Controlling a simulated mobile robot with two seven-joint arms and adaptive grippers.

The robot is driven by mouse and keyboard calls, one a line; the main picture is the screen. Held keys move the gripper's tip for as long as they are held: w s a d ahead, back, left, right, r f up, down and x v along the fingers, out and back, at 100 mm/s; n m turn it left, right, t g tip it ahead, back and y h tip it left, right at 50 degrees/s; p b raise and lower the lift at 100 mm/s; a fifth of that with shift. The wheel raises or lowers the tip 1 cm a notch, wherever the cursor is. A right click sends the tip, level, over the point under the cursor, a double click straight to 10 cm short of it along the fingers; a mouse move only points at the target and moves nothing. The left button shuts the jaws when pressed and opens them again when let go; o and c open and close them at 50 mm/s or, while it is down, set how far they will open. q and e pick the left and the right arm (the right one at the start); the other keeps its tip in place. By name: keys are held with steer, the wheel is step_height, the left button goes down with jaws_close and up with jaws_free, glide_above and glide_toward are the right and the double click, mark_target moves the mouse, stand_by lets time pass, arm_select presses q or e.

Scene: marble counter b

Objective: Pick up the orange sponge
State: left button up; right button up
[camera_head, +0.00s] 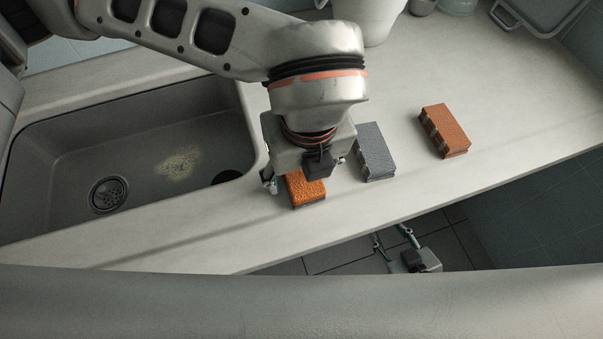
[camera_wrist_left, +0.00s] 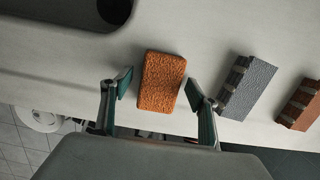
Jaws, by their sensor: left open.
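The orange sponge (camera_head: 306,190) lies on the counter to the right of the sink, partly hidden under my left gripper in the head view. In the left wrist view the orange sponge (camera_wrist_left: 161,82) lies flat between the two fingers. My left gripper (camera_head: 304,182) points down over it and is open; in the left wrist view its fingertips (camera_wrist_left: 158,88) stand on either side of the sponge, with gaps, not shut on it. My right gripper (camera_head: 393,240) shows small below the counter's front edge, over the floor, its two fingers apart and nothing between them.
A grey sponge (camera_head: 376,151) lies just right of the orange one, and a brown-red sponge (camera_head: 444,130) lies farther right. The sink (camera_head: 150,160) opens to the left. A white container (camera_head: 368,18) stands at the back. The counter's right part is clear.

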arm_select(q)
steer(key=shift+f, duration=0.25)
steer(key=c, duration=1)
